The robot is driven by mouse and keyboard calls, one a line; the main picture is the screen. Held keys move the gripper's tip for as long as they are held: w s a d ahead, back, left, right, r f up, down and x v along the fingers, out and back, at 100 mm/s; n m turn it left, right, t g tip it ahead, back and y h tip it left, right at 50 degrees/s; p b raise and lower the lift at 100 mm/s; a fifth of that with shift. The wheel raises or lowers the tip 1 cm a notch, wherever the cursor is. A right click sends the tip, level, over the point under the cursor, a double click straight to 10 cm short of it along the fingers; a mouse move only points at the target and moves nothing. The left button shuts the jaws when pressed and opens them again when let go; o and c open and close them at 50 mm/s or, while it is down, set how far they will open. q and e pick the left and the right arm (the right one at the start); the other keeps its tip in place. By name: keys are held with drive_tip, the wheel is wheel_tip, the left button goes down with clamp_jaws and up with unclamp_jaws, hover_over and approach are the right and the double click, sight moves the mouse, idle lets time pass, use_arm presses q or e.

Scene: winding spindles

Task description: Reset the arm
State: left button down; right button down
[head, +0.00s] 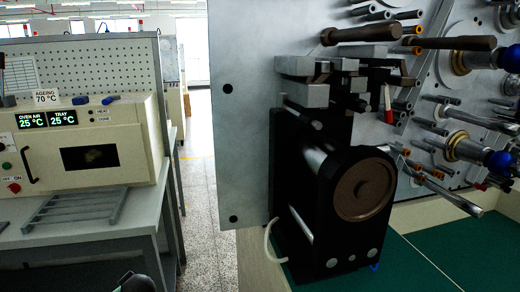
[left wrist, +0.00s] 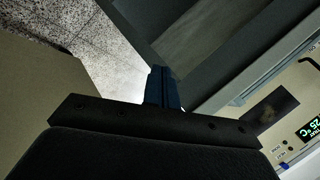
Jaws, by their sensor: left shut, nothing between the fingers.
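My left gripper (left wrist: 162,84) shows in the left wrist view, its dark fingers together and empty. It points away from the camera toward the floor and the grey bench. In the head view only a small dark part, likely of my left arm, shows at the bottom edge left of centre. My right gripper is in neither view.
A cream ageing oven (head: 80,140) stands on the left bench, with a metal rack (head: 75,208) in front. A black winding unit (head: 345,205) with a brown disc stands at the grey spindle panel (head: 238,150). A floor aisle (head: 200,200) lies between.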

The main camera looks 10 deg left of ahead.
use_arm(q)
drive_tip(key=s+d+f+g+h, duration=0.1)
drive_tip(key=s+d+f+h, duration=0.2)
drive_tip(key=s+d, duration=0.75)
drive_tip(key=s+d+f+g+h, duration=0.1)
drive_tip(key=s+d+f+h, duration=0.15)
drive_tip(key=s+d, duration=0.75)
drive_tip(key=s+d+f+n+g+h+p, duration=0.1)
drive_tip(key=s+d+f+n+g+h, duration=0.1)
drive_tip(key=s+d+f, duration=0.4)
drive_tip(key=s+d+h, duration=0.1)
drive_tip(key=s+d, duration=0.4)
drive_tip(key=s, duration=0.2)
drive_tip(key=shift+d+n+g, duration=0.3)
drive_tip(key=shift+d+g, duration=0.1)
